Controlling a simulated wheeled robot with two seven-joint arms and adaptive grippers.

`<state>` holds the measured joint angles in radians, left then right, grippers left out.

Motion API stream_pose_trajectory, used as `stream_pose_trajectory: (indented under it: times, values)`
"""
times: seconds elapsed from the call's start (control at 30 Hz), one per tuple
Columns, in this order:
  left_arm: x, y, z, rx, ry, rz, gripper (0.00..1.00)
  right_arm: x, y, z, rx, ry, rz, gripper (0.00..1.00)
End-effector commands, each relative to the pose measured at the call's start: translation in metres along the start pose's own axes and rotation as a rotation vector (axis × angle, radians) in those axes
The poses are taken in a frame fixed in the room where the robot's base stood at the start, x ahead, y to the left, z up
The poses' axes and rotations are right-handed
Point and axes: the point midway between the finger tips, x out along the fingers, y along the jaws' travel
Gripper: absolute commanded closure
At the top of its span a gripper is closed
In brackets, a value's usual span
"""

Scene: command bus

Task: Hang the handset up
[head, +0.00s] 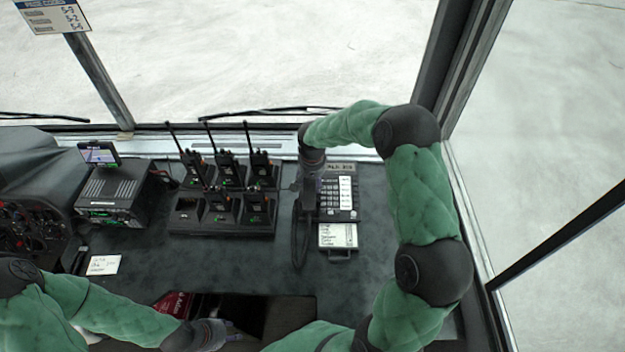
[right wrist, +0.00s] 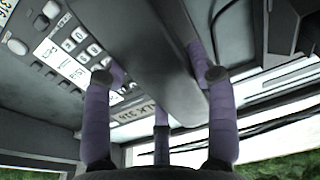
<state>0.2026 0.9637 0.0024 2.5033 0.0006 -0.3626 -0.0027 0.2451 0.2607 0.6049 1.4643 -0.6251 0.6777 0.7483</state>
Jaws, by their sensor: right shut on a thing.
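The desk phone (head: 345,198) sits on the dark dash in the head view, with a keypad and a white label card below. My right gripper (head: 309,188) reaches down over its left side. In the right wrist view my right gripper (right wrist: 159,75) is shut on the dark grey handset (right wrist: 165,50), which lies between its purple fingers. The phone's keypad (right wrist: 85,48) shows beside it there. A coiled cord (head: 299,240) hangs below the gripper. I cannot tell if the handset touches its cradle. My left gripper (head: 222,333) is low in the head view, its fingers unclear.
A rack (head: 228,230) with several upright radios stands left of the phone. A radio unit with a small screen (head: 99,153) is further left. A white note (head: 104,265) lies on the dash. An open bin (head: 285,312) is near my left gripper. The windscreen is behind.

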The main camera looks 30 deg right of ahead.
Motion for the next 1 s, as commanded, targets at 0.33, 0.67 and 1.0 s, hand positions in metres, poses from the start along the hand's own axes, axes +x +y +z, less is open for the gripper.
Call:
stream_pose_trajectory:
  times: [0.33,0.67,1.0]
  values:
    - [0.0004,-0.0001,0.0000,0.000,0.000,0.000,0.60,-0.0005,0.0000,-0.0004,0.000,0.001,0.000,0.87]
    - [0.0044,-0.0016,-0.0001,0.000,0.000,0.000,0.60,0.0007,0.0000,-0.0004,0.000,0.001,-0.001,0.87]
    - [0.0041,-0.0014,-0.0002,0.000,0.000,0.000,0.60,0.0002,0.0001,-0.0005,0.000,0.001,0.000,0.15]
